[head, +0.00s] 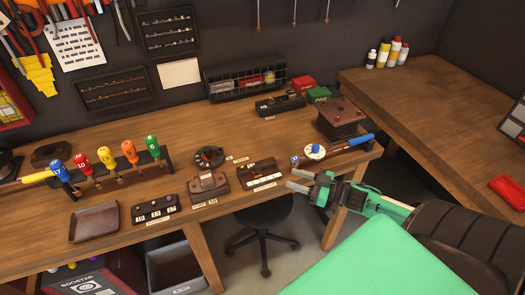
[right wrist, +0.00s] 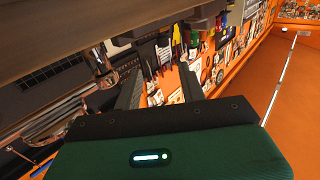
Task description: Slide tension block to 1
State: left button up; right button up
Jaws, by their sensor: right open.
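Several small dark devices with white labels stand on the wooden bench (head: 120,247); I cannot read which one carries the tension block. One dark box with a white strip along its front (head: 262,180) is nearest my gripper. Left of it is a brown device with two labels (head: 208,183). A long dark device with a raised block (head: 279,105) stands at the back. My right gripper (head: 290,179) is open and empty at the bench's front edge, just right of the white-strip box and apart from it. The left gripper is out of view.
A rack with coloured handles (head: 107,160) stands at left, a tray (head: 94,222) in front. A black stool (head: 263,222) is under the bench.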

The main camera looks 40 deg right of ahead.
aim_at(256, 167)
jog(key=p+x, duration=0.1)
jog(key=x, duration=0.3)
jog(key=p+x, duration=0.1)
jog(key=x, duration=0.3)
jog(key=p+x, duration=0.2)
jog(key=x, duration=0.2)
jog(key=shift+w+a+r, duration=0.1)
jog(key=shift+a+r, duration=0.25)
jog(key=shift+w+a, duration=0.4)
jog(key=shift+w, duration=0.1)
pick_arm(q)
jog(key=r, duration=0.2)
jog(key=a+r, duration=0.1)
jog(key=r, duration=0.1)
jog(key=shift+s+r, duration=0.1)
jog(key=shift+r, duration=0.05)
pick_arm(e)
jog(key=shift+f, duration=0.1)
jog(key=shift+a, duration=0.1)
grip_shut()
